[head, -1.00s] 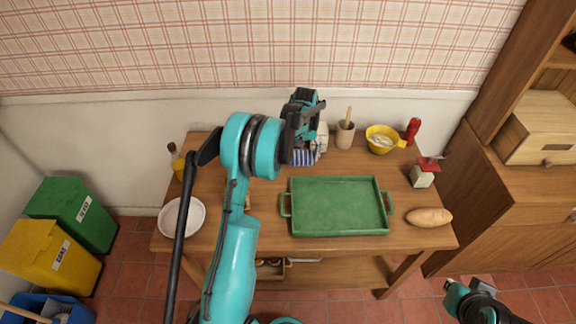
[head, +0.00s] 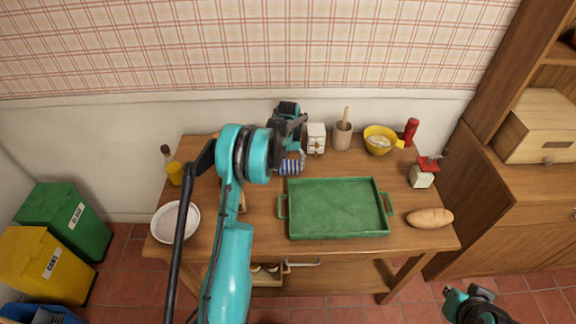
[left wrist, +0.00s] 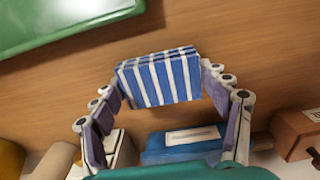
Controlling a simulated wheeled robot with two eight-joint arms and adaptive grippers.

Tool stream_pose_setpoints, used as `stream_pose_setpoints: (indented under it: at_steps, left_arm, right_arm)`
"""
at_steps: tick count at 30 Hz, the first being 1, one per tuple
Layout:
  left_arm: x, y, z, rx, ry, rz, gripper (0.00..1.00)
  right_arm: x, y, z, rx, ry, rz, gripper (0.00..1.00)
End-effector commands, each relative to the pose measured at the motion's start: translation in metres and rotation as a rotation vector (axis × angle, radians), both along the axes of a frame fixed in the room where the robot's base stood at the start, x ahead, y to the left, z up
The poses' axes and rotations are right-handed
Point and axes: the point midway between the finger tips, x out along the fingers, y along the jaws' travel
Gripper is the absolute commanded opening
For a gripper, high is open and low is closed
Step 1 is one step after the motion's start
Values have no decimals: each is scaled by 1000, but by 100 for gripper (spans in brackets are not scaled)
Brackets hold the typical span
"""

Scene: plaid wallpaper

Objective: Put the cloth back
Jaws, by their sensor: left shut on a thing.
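The blue-and-white striped folded cloth (head: 291,167) is at the back of the wooden table, just behind the left part of the green tray (head: 338,208). In the left wrist view the cloth (left wrist: 160,80) sits between the fingertips of my left gripper (left wrist: 160,88), which is shut on it. In the head view my left gripper (head: 290,148) partly covers the cloth, and I cannot tell whether the cloth touches the tabletop. My right gripper (head: 450,292) is low at the bottom right, away from the table; its jaw state is unclear.
Behind the tray stand a white canister (head: 316,138), a utensil crock (head: 341,135), a yellow bowl (head: 380,140) and a red bottle (head: 410,131). Bread (head: 429,218) lies right of the tray, a white plate (head: 175,221) at the left. A blue labelled box (left wrist: 185,143) is near the gripper.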

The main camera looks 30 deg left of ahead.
Motion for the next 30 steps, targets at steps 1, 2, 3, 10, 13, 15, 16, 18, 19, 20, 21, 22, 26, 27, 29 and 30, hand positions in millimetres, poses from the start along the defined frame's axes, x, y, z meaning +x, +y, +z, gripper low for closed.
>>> stream_pose_setpoints:
  at_steps: [1,2,3,10,13,15,16,18,19,20,21,22,26,27,29,30]
  left_arm:
    - [0,0,-3,0,0,0,48]
    - [0,0,-3,0,0,0,80]
    - [0,0,-2,0,0,0,91]
    - [0,0,-2,0,0,0,96]
    - [0,0,-2,0,0,0,96]
    - [0,0,0,0,0,0,96]
    - [0,0,3,0,0,0,96]
    - [0,0,10,0,0,0,96]
    - [0,0,15,0,0,0,96]
    - [0,0,21,0,0,0,96]
    - [0,0,29,0,0,0,96]
    - [0,0,36,0,0,0,96]
    - [0,0,66,0,0,0,96]
    - [0,0,75,0,0,0,96]
    - [0,0,87,0,0,0,96]
    - [0,0,95,0,0,0,96]
  right_arm:
    - [0,0,-3,0,0,0,0]
    - [0,0,-2,0,0,0,0]
    - [0,0,-2,0,0,0,0]
    - [0,0,-1,0,0,0,0]
    - [0,0,-1,0,0,0,0]
    - [0,0,0,0,0,0,0]
    - [0,0,2,0,0,0,0]
    - [0,0,5,0,0,0,0]
    - [0,0,6,0,0,0,0]
    - [0,0,8,0,0,0,0]
    - [0,0,11,0,0,0,0]
    - [0,0,13,0,0,0,0]
    - [0,0,23,0,0,0,0]
    - [0,0,26,0,0,0,0]
    - [0,0,29,0,0,0,0]
    - [0,0,31,0,0,0,0]
